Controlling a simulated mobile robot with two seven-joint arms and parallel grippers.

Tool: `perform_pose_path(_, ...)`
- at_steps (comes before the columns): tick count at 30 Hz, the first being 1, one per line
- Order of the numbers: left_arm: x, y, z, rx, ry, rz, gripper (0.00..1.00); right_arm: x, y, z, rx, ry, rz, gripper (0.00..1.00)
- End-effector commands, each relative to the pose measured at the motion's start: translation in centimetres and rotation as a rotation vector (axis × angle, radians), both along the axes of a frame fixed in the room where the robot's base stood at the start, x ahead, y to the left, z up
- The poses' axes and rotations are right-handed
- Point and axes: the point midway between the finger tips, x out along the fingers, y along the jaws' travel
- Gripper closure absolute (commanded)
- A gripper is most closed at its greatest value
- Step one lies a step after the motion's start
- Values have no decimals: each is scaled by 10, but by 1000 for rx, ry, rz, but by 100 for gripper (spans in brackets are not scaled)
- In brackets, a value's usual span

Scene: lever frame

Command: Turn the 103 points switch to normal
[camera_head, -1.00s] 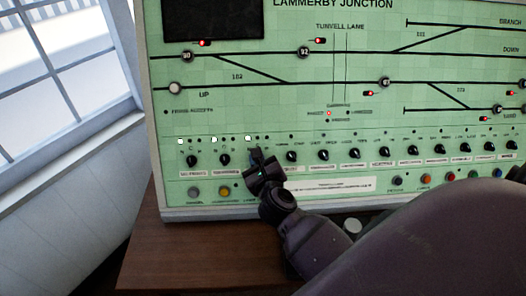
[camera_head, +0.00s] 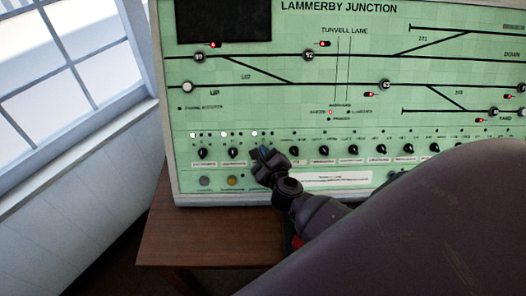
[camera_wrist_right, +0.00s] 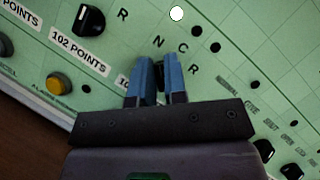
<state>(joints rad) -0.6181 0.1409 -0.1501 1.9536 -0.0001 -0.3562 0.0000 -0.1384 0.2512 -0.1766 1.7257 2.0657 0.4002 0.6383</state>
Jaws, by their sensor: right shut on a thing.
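The 103 points switch is the third knob from the left in the lower row of the green panel. Its dark knob (camera_wrist_right: 160,72) shows only as a sliver between the blue fingers of my right gripper (camera_wrist_right: 158,78) in the right wrist view. The gripper is shut on it; it also shows in the head view (camera_head: 264,154). The knob's pointing direction is hidden. Letters N, C and R sit around the knob, with three lamps beyond them. The lamp on the N side (camera_wrist_right: 177,13) is lit white; the other two are dark. My left gripper is not in view.
The 102 points knob (camera_wrist_right: 88,20) is just left of my gripper, with a yellow button (camera_wrist_right: 60,83) below it. More knobs (camera_head: 323,149) continue to the right. The panel stands on a brown wooden desk (camera_head: 190,235). A window (camera_head: 70,70) is at the left.

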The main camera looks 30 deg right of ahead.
Motion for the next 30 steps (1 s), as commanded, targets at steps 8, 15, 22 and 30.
perform_pose_path(8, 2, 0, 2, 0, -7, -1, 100, 1, 0, 0, -4, 0, 1, 100)
perform_pose_path(15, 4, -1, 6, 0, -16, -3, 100, 1, 0, 0, -3, 0, 2, 62)
perform_pose_path(22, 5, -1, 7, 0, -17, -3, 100, 0, 0, 0, -2, 0, 1, 62)
perform_pose_path(30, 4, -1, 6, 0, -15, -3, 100, -17, 4, 1, -2, 2, 0, 62)
